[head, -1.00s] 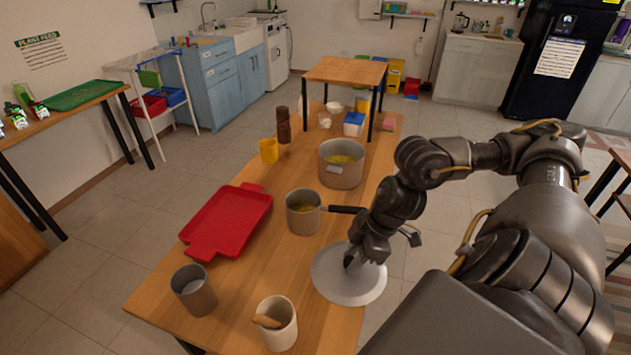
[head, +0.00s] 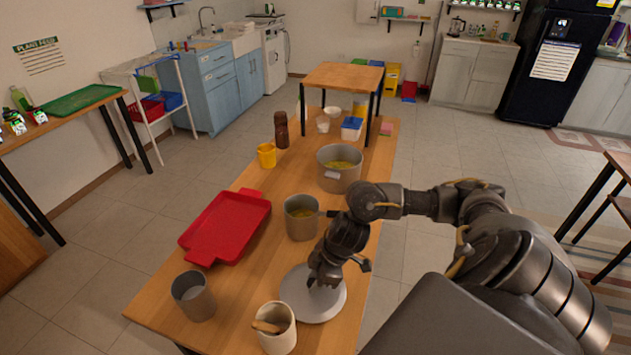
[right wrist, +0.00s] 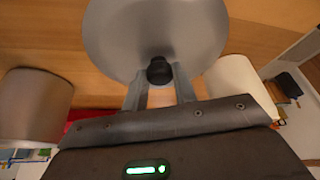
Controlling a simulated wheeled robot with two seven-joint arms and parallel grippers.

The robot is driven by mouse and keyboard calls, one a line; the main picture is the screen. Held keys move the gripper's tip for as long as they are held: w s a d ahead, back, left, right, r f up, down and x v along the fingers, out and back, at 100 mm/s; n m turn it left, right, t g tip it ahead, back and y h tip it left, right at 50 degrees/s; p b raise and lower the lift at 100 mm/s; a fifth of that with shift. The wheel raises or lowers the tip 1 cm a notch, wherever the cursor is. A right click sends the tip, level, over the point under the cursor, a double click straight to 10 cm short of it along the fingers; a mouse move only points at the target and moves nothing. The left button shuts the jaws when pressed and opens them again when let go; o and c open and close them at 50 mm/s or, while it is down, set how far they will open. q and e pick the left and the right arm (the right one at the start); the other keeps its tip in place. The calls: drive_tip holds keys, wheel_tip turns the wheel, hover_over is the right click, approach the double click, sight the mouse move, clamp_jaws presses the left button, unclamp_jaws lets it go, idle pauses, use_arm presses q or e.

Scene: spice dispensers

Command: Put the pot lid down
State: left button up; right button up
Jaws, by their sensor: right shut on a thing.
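The pot lid (head: 328,308) is a round grey disc with a dark knob (right wrist: 160,70). In the head view it is at the front right part of the wooden table, at or just above its top; I cannot tell if it touches. My right gripper (head: 322,282) is over the lid, and in the right wrist view its two fingers (right wrist: 160,82) are shut on the knob. A large pot (head: 340,178) with yellow contents stands open farther back. A smaller saucepan (head: 301,226) with yellowish contents stands nearer. My left gripper is not in view.
A cream crock (head: 276,340) with a wooden tool stands just left of the lid. A grey cup (head: 194,304) and a red tray (head: 222,232) are farther left. The wooden table (head: 245,285) is bare between tray and lid.

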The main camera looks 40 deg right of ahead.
drive_tip(key=shift+f, duration=0.25)
drive_tip(key=shift+f, duration=0.1)
drive_tip(key=o, duration=1)
drive_tip(key=v, duration=1.2)
drive_tip(key=shift+p, duration=0.4)
drive_tip(key=shift+s, duration=0.1)
